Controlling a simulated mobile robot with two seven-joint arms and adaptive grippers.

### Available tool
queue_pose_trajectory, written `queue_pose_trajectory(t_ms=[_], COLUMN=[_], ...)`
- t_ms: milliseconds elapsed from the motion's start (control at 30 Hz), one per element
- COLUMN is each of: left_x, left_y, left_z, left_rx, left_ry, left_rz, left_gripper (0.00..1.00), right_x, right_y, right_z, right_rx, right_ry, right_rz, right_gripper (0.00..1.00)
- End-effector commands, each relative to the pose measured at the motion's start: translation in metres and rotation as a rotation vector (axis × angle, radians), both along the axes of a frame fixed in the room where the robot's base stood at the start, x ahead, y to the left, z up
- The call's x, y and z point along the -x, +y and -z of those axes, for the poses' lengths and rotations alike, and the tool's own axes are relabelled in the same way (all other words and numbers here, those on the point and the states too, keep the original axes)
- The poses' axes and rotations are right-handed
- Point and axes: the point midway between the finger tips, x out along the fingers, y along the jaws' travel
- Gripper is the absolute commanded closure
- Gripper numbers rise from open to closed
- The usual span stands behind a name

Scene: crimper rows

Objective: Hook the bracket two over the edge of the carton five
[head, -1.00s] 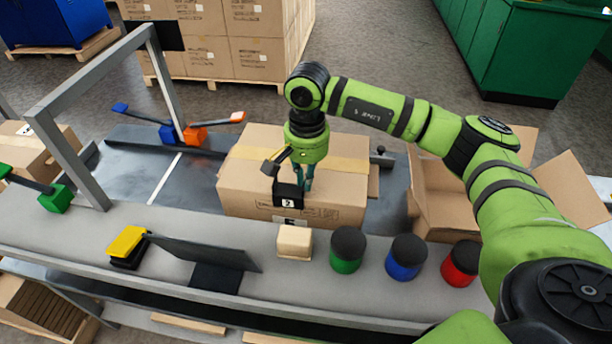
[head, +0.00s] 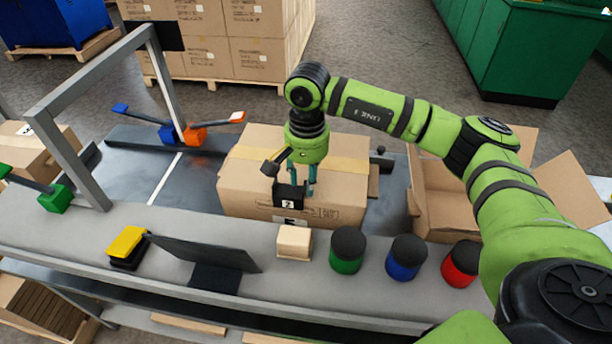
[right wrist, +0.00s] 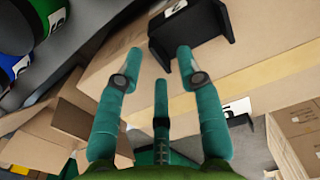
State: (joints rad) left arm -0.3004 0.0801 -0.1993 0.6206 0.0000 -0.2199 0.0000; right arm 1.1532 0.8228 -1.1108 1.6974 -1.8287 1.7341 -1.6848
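Bracket two (head: 290,198), black with a white "2" label, sits at the near top edge of the taped carton (head: 338,190). Its labelled face is in front of the carton's near side; how deep it sits over the edge I cannot tell. It partly covers a white label on the carton, whose number I cannot read. My right gripper (head: 301,186) is above the carton just behind the bracket, with fingers spread. The right wrist view shows the open fingers (right wrist: 160,58) with the bracket (right wrist: 212,25) close to one fingertip and nothing gripped. My left gripper is out of view.
On the near ledge stand a small tan block (head: 294,242), green (head: 347,251), blue (head: 406,258) and red (head: 461,264) black-topped cylinders, and a dark panel (head: 205,254). An open carton (head: 445,200) is right of the taped one. A grey frame (head: 70,150) stands left.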

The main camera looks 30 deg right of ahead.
Motion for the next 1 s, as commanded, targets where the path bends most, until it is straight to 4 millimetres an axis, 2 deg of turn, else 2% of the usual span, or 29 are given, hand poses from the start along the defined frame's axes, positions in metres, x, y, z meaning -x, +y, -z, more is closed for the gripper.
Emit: queue_pose_trajectory(t_ms=[233, 333, 733, 833, 1000], left_x=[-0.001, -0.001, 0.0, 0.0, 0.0], left_y=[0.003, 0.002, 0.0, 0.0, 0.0], left_z=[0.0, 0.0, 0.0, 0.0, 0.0], left_rx=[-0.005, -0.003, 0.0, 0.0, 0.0], left_ry=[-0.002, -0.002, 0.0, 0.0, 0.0], left_rz=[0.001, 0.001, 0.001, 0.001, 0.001], left_gripper=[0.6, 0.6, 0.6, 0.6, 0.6], right_x=[0.0, -0.001, -0.001, 0.0, 0.0], right_y=[0.0, 0.0, -0.001, -0.001, -0.001], right_z=[-0.002, -0.011, -0.091, -0.106, -0.119], right_rx=[0.0, -0.001, 0.0, -0.001, 0.0], right_ry=[0.0, -0.003, -0.004, -0.003, -0.001], right_rz=[0.0, 0.0, 0.0, -0.001, 0.0], right_gripper=[0.63, 0.63, 0.63, 0.63, 0.63])
